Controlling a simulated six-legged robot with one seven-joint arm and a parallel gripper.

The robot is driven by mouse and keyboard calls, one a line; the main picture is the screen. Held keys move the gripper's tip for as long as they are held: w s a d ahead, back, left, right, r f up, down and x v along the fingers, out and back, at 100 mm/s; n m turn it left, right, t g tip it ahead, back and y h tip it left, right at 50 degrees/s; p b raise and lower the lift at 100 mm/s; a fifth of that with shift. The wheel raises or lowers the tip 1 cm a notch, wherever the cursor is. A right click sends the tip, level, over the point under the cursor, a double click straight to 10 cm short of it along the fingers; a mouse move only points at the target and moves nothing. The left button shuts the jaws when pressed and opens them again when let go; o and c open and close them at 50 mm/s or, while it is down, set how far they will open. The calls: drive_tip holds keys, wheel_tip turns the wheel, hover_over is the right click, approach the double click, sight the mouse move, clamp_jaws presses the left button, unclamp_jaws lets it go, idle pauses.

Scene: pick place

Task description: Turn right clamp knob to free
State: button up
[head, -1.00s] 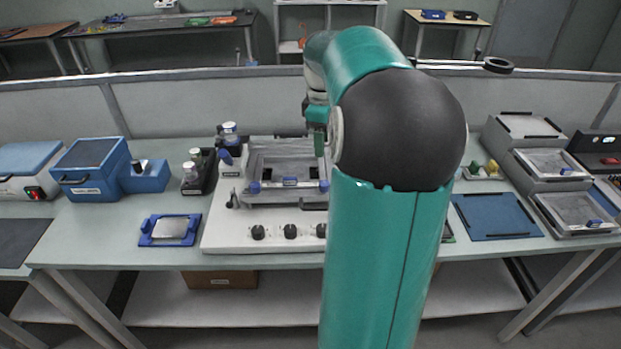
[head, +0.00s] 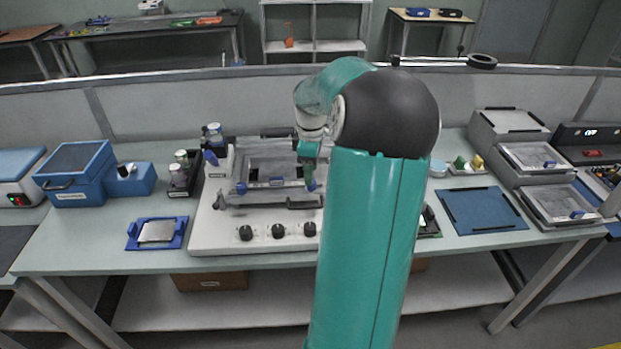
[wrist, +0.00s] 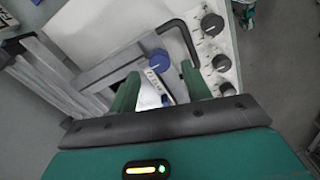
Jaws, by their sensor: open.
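The right clamp knob (wrist: 159,61) is a round blue knob on the front of the clamp frame. In the wrist view it lies between and just beyond my two green fingertips, which stand apart; I cannot tell whether they touch it. In the head view the right knob (head: 311,185) shows just below my gripper (head: 308,168), partly hidden by it. My gripper (wrist: 159,73) is open. The left blue clamp knob (head: 241,188) sits at the frame's other front corner. The clamp frame (head: 262,168) sits on a white base (head: 215,232).
Several black dials (head: 278,231) line the base's front, and show at right in the wrist view (wrist: 212,25). A dark bent bar (wrist: 172,26) runs close to the right finger. A bottle rack (head: 184,180) and blue-framed plate (head: 158,232) stand left; a blue mat (head: 482,210) lies right.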

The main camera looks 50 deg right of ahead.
drive_tip(key=shift+f, duration=1.8)
drive_tip(key=shift+c, duration=0.5)
drive_tip(key=c, duration=0.9)
